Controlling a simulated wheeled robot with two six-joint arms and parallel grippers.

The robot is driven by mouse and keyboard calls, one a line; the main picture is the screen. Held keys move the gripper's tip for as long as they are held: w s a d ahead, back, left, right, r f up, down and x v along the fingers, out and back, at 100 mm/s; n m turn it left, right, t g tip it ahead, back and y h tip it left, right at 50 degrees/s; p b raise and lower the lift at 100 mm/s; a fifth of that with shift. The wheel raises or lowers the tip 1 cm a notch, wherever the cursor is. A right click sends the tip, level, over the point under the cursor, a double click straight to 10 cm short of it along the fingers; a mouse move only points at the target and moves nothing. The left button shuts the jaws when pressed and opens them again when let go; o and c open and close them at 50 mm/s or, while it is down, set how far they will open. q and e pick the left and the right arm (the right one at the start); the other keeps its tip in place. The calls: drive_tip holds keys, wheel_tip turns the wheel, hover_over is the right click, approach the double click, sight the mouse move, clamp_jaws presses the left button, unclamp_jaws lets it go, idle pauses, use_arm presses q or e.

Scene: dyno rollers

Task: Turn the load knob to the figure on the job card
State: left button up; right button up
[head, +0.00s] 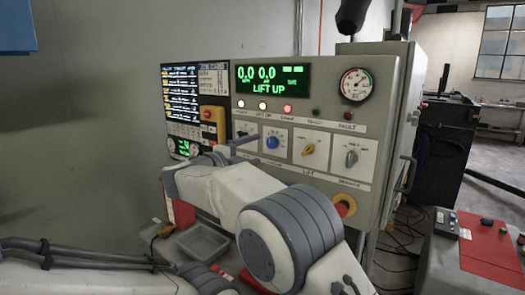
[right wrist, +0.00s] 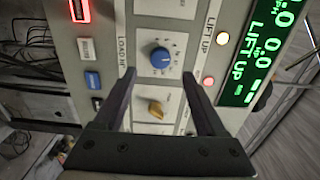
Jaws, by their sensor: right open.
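The blue load knob (head: 272,142) sits on a white dial plate on the grey cabinet's front. In the right wrist view the knob (right wrist: 160,57) has a pale pointer mark and a ring of figures too small to read. My right gripper (head: 240,146) is open and empty in front of the panel, left of the knob in the head view. In the right wrist view its fingertips (right wrist: 160,76) straddle the line to the knob, apart from it. A pale printed sheet (head: 213,78) may be the job card; its text is unreadable. My left gripper is out of view.
A yellow knob (head: 309,149) and a grey knob (head: 351,156) are right of the blue one. A red stop button (head: 344,205) is lower down. The green display (head: 270,78) reads LIFT UP. A grey tray (head: 203,240) lies below.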

drive_tip(key=v, duration=0.3)
drive_tip(key=shift+s+a, duration=0.25)
drive_tip(key=shift+s, duration=0.05)
